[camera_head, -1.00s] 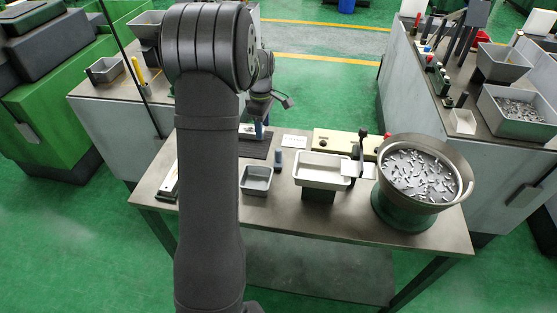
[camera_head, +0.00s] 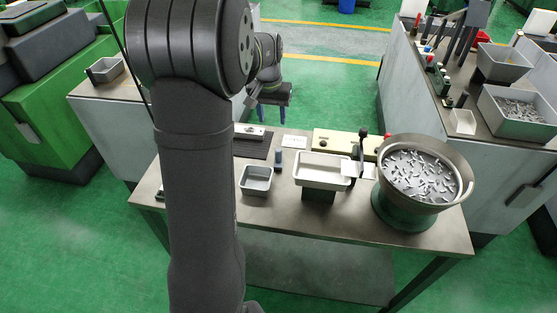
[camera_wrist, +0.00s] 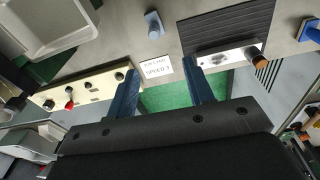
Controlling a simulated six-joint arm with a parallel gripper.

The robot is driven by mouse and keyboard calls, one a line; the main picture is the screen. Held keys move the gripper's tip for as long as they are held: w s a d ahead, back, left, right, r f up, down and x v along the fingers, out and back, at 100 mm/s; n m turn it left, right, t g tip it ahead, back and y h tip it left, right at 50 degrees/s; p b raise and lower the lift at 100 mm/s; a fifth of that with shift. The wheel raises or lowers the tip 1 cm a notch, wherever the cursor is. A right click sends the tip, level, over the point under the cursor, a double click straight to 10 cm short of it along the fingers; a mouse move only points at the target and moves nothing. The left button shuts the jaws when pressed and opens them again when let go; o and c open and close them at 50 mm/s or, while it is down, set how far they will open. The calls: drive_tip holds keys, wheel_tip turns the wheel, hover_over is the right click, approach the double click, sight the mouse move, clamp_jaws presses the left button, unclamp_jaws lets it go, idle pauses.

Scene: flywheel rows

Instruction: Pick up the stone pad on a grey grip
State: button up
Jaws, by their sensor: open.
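A small blue-grey upright piece (camera_head: 278,161), which may be the stone pad on its grey grip, stands on the bench between the dark ribbed mat and the white tray. It also shows in the wrist view (camera_wrist: 154,24), near the top middle. I cannot make out a separate pad on it. My gripper (camera_head: 270,118) is raised at the far side of the bench, with the green floor behind it. In the wrist view its two blue fingers (camera_wrist: 158,72) are wide apart with nothing between them, and the piece lies beyond the fingertips.
A printed card (camera_wrist: 158,71) lies near the fingertips. A cream control box (camera_head: 334,141), a metal fixture (camera_head: 250,132) by the ribbed mat (camera_head: 252,150), a grey bin (camera_head: 256,181), a white tray (camera_head: 318,171) and a bowl of metal parts (camera_head: 419,178) stand around.

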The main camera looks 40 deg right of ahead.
sight(278, 150)
drive_tip(key=f+m, duration=0.1)
drive_tip(key=f, duration=0.4)
drive_tip(key=d+f+m, duration=0.1)
drive_tip(key=f, duration=0.4)
drive_tip(key=d+f+m, duration=0.1)
drive_tip(key=f+m, duration=0.1)
drive_tip(key=f, duration=0.4)
drive_tip(key=shift+s, duration=0.2)
clamp_jaws()
drive_tip(key=shift+r, duration=0.1)
wheel_tip(278, 150, up, 10)
idle(0.4)
